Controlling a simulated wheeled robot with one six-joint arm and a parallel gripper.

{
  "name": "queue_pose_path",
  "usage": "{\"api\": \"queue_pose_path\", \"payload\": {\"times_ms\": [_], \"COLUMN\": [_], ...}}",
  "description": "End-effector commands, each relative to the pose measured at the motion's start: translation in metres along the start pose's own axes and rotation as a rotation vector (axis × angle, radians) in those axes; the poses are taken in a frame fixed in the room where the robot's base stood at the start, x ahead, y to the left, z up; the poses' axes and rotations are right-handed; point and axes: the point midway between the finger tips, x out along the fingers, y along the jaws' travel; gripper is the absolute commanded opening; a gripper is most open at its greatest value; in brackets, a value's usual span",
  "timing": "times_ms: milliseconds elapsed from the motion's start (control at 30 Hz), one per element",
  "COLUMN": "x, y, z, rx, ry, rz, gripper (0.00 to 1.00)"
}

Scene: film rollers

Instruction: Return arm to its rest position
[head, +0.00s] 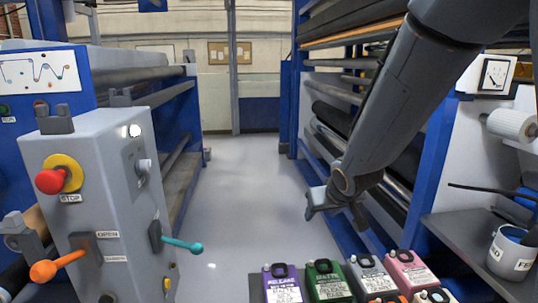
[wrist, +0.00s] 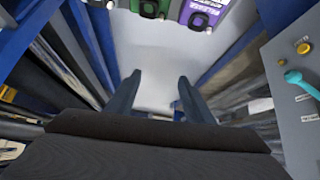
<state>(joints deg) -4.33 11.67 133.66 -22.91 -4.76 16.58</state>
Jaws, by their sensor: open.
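My arm comes in from the top right of the head view and slants down to my gripper (head: 335,212), which hangs over the aisle in front of the right machine's rollers. In the wrist view my gripper (wrist: 155,92) shows two dark fingers spread apart. Nothing is between them except the view of the pale floor. My gripper is above and behind the row of coloured containers and touches nothing that I can see.
Purple (head: 283,284), green (head: 327,281), grey (head: 373,276) and pink (head: 411,270) containers stand at the bottom. The grey control box (head: 100,200) with levers is at left. A labelled pot (head: 511,253) sits on the right shelf. The aisle floor (head: 240,190) is clear.

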Motion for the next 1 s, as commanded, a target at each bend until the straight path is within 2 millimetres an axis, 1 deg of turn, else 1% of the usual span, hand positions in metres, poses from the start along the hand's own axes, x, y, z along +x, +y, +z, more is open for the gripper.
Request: {"api": "queue_pose_path", "payload": {"times_ms": [33,67,100,167,200,300,400,433,500,600,700,1000], "x": [-0.009,-0.014,-0.021,-0.033,-0.042,-0.063,-0.08,-0.085,-0.092,-0.098,-0.1,-0.099], "y": [0.008,0.012,0.017,0.021,0.021,0.02,0.015,0.013,0.01,0.007,0.007,0.007], "z": [0.024,0.038,0.058,0.087,0.106,0.147,0.178,0.185,0.197,0.207,0.209,0.208], "rx": [0.021,0.033,0.05,0.073,0.09,0.128,0.155,0.163,0.174,0.184,0.186,0.185], "ry": [-0.061,-0.099,-0.153,-0.232,-0.284,-0.4,-0.489,-0.509,-0.545,-0.574,-0.582,-0.579], "rz": [0.023,0.035,0.048,0.06,0.064,0.063,0.05,0.046,0.037,0.029,0.027,0.027], "gripper": [0.48,0.48,0.48,0.48,0.48,0.48,0.48,0.48,0.48,0.48,0.48,0.48]}}
